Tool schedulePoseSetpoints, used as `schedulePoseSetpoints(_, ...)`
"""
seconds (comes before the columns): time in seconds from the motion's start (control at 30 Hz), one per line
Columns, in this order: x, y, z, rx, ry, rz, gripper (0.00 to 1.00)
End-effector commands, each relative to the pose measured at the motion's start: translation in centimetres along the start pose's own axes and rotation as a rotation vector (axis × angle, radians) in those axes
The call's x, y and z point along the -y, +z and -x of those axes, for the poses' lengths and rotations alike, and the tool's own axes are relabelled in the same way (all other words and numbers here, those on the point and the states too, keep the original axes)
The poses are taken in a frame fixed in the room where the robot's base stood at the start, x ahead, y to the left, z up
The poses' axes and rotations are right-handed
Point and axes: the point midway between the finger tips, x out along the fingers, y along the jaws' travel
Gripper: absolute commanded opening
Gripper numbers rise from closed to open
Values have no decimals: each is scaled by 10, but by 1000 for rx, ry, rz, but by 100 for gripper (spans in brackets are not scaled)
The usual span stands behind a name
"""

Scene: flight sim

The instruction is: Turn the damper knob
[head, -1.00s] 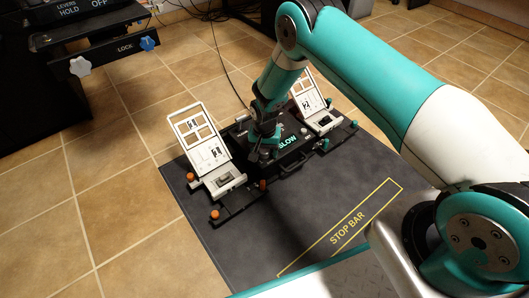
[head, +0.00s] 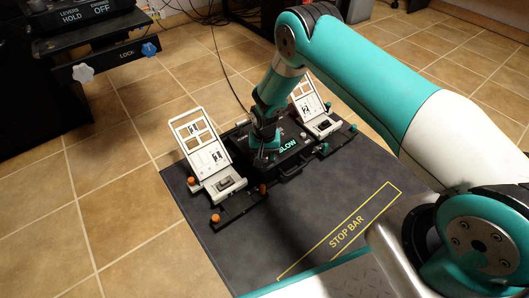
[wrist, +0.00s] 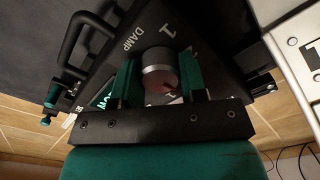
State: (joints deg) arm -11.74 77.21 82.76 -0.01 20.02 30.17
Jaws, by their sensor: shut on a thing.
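In the head view my gripper (head: 262,150) reaches down to the middle of the pedal unit (head: 292,158), between the two pedals, and hides the knob there.
White pedals stand at left (head: 203,145) and right (head: 312,105) of the unit. A black handle (wrist: 84,38) sticks out of its front. The unit stands on a dark mat (head: 300,220) marked "STOP BAR". A black console (head: 95,45) is at upper left.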

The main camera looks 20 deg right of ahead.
Motion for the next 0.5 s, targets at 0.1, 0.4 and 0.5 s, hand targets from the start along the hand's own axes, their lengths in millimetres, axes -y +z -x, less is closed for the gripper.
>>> schedulePoseSetpoints(0.1,0,0,3,0,1,92,15)
schedulePoseSetpoints(0.4,0,0,2,0,1,376,15)
schedulePoseSetpoints(0.5,0,0,2,0,1,469,15)
